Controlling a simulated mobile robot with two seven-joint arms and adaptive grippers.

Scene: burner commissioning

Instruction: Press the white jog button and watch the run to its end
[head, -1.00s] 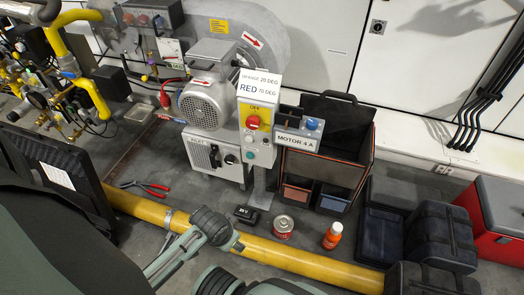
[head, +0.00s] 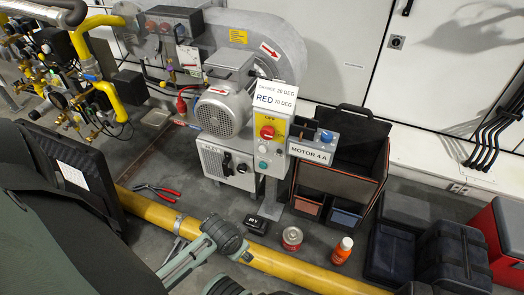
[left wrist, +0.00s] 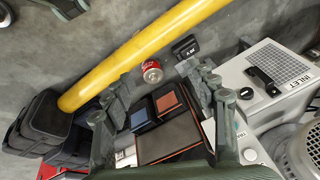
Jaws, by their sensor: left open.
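The control post (head: 275,150) stands in front of the blower motor in the head view.
The blower motor (head: 222,108) stands left of the post, and an open tool bag (head: 345,155) right of it. A yellow pipe (head: 290,268) crosses the floor in front. A red can (head: 291,237), an orange bottle (head: 342,250) and red-handled pliers (head: 157,190) lie or stand nearby.

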